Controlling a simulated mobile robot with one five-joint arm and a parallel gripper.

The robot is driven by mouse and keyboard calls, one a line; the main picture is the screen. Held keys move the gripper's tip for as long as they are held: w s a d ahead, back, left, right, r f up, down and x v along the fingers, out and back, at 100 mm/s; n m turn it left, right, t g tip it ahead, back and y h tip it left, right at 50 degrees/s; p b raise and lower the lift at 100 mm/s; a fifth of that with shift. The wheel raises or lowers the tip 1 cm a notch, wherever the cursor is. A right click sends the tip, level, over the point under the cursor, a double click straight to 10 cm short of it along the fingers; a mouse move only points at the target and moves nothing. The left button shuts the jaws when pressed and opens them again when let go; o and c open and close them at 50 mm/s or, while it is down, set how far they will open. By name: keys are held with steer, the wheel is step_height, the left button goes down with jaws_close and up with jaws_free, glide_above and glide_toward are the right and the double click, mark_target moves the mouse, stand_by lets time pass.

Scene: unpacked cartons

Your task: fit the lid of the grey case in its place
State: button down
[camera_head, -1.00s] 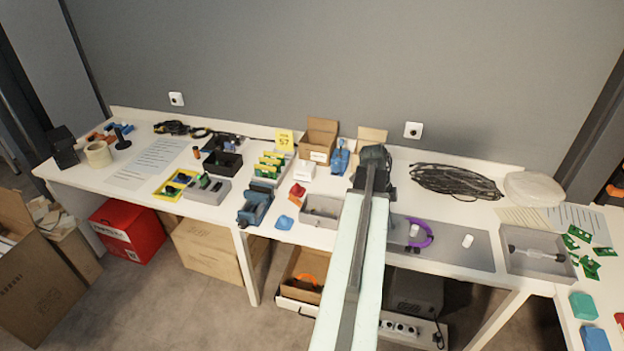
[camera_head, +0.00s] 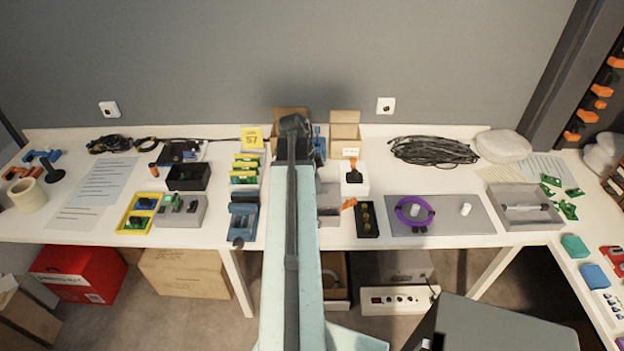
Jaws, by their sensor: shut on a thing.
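My arm rises from the bottom of the head view to a dark joint over the back of the table. The jaws and anything between them are hidden behind it. A grey open box (camera_head: 328,203) stands on the table just right of the arm, partly covered by it. Another grey open case (camera_head: 530,222) stands further right, with a clear and grey rod-like part lying in it. A third grey box (camera_head: 180,218) with small green and dark parts stands at left. I cannot tell which one is the task's case. I see no loose lid that I can be sure of.
A grey mat (camera_head: 470,214) holds a purple ring (camera_head: 414,211) and a white cylinder. A black tray (camera_head: 367,230), a blue vise-like tool (camera_head: 242,220) and a coiled black cable (camera_head: 432,151) also stand on the table. A dark grey slab (camera_head: 510,328) fills the bottom right foreground.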

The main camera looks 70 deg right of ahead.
steer(key=p+v, duration=0.2)
steer(key=p, duration=0.1)
steer(key=shift+s+r, duration=0.2)
steer(key=shift+r, duration=0.25)
steer(key=shift+s+f+b, duration=0.1)
steer(key=shift+f+b, duration=2.45)
steer(key=shift+b, duration=0.05)
steer(key=shift+f, duration=0.15)
steer(key=shift+f+b, duration=1.15)
steer(key=shift+b, duration=0.15)
steer(key=c, duration=1.4)
jaws_free()
steer(key=shift+r, duration=0.15)
steer(key=p+v, duration=0.8)
